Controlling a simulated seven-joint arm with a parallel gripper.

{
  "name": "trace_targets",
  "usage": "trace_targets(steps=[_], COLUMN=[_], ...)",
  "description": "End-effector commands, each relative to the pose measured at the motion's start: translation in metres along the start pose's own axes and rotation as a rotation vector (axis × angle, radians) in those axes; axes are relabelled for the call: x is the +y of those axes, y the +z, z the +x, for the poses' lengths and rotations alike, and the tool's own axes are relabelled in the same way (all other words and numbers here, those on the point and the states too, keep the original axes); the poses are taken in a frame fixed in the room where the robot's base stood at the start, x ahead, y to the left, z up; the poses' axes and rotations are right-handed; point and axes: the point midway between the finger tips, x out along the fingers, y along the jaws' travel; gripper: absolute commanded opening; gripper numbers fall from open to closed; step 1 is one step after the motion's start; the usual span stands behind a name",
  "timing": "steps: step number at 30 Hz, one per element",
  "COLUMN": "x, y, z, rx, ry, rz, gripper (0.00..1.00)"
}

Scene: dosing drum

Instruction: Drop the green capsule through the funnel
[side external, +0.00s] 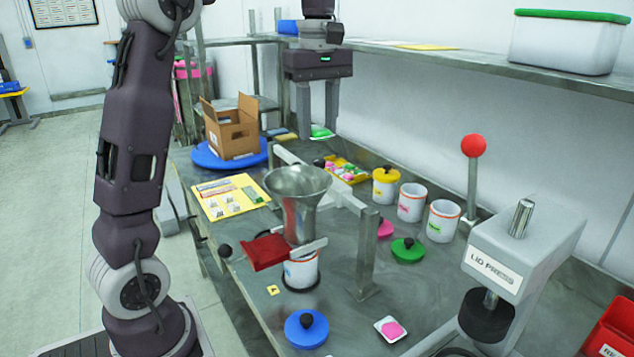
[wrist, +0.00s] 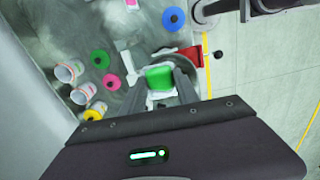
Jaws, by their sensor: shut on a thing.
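My gripper (side external: 318,125) points down, its fingers shut on the green capsule (side external: 320,132). The capsule also shows between the fingertips in the wrist view (wrist: 160,78). In the side view it hangs above the bench, up and to the right of the metal funnel (side external: 298,183) and apart from it. The funnel stands upright with its wide mouth up. A red plate (side external: 264,251) sits beside its lower end, and a white jar (side external: 301,270) with an orange rim stands below. The inside of the funnel's outlet is hidden.
A metal frame with a post (side external: 367,250) stands right of the funnel. A yellow tray of capsules (side external: 359,177) and several jars, one yellow-lidded (side external: 385,184), lie behind it. A lid press (side external: 520,250) with a red-knobbed lever stands at right. A cardboard box (side external: 232,135) is at left.

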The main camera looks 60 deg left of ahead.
Motion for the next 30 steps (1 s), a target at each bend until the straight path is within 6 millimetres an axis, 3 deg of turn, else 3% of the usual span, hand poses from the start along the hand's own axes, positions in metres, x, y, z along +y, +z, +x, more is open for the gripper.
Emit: trace_targets(steps=[6, 13, 30], x=[-0.013, -0.013, -0.012], y=[-0.043, -0.04, -0.04], z=[0.0, 0.037, 0.105], rx=[-0.001, -0.002, -0.001], ry=[0.0, -0.004, -0.002], rz=[-0.004, 0.001, 0.001], gripper=[0.0, 0.0, 0.0])
